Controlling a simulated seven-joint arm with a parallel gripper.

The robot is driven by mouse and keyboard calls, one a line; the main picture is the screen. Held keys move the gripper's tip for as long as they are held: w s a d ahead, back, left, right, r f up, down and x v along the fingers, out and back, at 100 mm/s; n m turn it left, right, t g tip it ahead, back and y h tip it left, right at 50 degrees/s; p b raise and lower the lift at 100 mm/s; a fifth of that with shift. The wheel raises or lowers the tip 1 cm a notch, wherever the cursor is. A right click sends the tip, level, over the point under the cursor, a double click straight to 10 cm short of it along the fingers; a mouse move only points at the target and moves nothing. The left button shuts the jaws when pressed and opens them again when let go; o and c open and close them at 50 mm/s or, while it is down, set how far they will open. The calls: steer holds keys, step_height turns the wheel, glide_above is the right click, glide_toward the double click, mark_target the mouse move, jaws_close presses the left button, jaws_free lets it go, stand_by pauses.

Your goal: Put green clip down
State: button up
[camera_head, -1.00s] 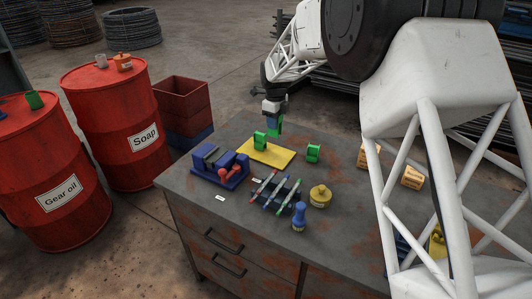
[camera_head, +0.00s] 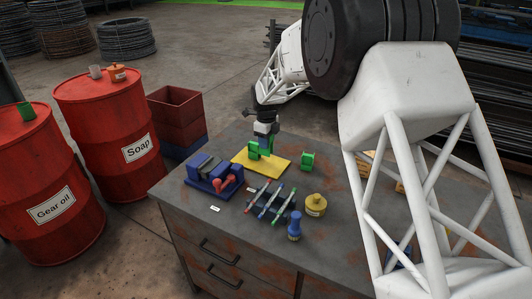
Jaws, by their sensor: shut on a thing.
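My gripper (camera_head: 266,136) points down over the yellow plate (camera_head: 277,167) on the workbench. It is shut on a green clip (camera_head: 267,147), whose lower part is close to the plate; I cannot tell whether it touches. Another green clip (camera_head: 253,150) stands on the plate just left of the held one, and the two overlap in the view. One more green clip (camera_head: 307,161) stands on the bench to the right of the plate.
A blue vise (camera_head: 209,172) stands left of the plate. A rack with several coloured pens (camera_head: 270,203), a yellow pot (camera_head: 315,205) and a blue stamp-like object (camera_head: 294,227) are in front. Red drums (camera_head: 110,130) stand left of the bench. The plate's right part is clear.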

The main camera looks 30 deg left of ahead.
steer(key=shift+f, duration=0.2)
steer(key=shift+f, duration=2.4)
steer(key=shift+f, duration=0.1)
steer(key=o, duration=0.9)
step_height(320, 180, up, 12)
steer(key=shift+r, duration=0.15)
